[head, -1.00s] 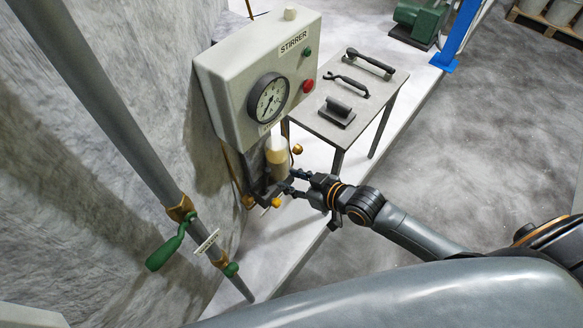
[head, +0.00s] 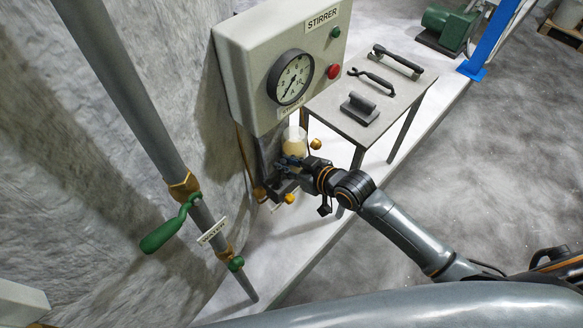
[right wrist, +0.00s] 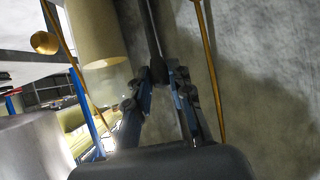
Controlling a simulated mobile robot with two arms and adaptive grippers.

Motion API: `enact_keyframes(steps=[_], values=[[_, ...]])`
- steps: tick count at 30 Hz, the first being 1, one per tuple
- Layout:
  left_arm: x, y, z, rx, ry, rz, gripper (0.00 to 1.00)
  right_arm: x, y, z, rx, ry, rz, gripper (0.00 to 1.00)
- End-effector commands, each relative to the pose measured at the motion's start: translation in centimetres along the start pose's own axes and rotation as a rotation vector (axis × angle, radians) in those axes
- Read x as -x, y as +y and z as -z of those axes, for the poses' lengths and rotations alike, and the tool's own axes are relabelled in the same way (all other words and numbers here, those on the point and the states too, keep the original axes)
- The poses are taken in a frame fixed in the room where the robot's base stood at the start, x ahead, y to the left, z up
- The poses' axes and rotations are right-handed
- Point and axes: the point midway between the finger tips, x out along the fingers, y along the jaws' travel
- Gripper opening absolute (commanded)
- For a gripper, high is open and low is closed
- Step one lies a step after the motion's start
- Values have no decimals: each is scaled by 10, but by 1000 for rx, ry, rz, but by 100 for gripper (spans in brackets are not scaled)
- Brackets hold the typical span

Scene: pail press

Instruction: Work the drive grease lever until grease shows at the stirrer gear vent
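The cream grease reservoir (head: 294,146) stands below the gauge box, against the stirrer gear; it also fills the upper left of the right wrist view (right wrist: 94,30). My right gripper (head: 285,162) is in front of its base. In the right wrist view its fingertips (right wrist: 169,76) are close together around a slim dark rod (right wrist: 153,28), which looks like the grease lever; it appears pinched between them. In the head view the gripper hides the lever. The gear vent cannot be made out, and no grease shows. My left gripper is not in view.
The white stirrer box (head: 240,75) with its gauge (head: 290,77) overhangs the gripper closely. A small table (head: 333,120) with several tools stands to its right. A water pipe (head: 130,100) with a green-handled valve (head: 165,232) stands left.

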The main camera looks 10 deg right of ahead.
Motion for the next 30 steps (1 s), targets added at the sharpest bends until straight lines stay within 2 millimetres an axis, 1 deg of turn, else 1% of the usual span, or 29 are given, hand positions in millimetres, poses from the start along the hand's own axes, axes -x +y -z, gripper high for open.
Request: enact_keyframes(steps=[4,7,18,22,30], values=[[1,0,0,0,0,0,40,1,1,2,0,5,-1,0],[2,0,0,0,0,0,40,5,1,-1,0,5,-1,1],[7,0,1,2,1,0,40,32,0,-35,0,0,0,1],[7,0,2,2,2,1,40,35,0,-38,0,2,-1,1],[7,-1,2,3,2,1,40,35,0,-39,0,2,-1,0]])
